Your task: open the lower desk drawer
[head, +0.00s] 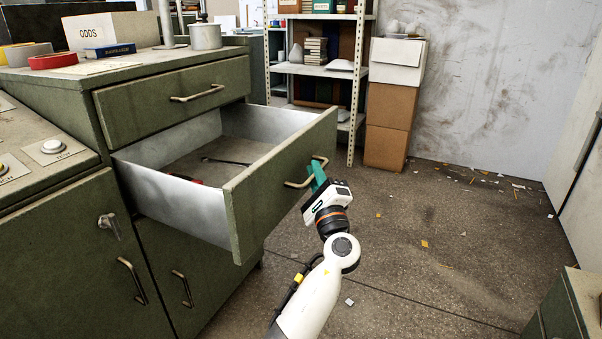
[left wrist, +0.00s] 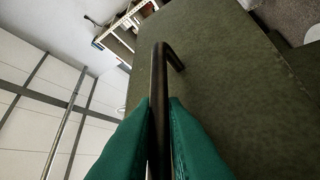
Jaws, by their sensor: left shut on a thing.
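The lower desk drawer (head: 262,190) is green with pale metal sides and stands pulled well out from the desk. Inside it lie a dark thin tool (head: 226,161) and something red, partly hidden by the drawer's side wall. My left gripper (head: 316,176) is at the drawer's front and shut on its bar handle (head: 298,185). In the left wrist view the green fingers (left wrist: 160,125) close on both sides of the dark handle (left wrist: 159,75). The upper drawer (head: 165,102) above is shut. My right gripper is not in view.
The desk top holds an ODDS box (head: 112,31), tape rolls (head: 54,61) and a metal pot (head: 205,36). Shelves (head: 318,68) and stacked boxes (head: 390,110) stand behind. The floor (head: 430,230) right of the drawer is mostly clear, with small scraps.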

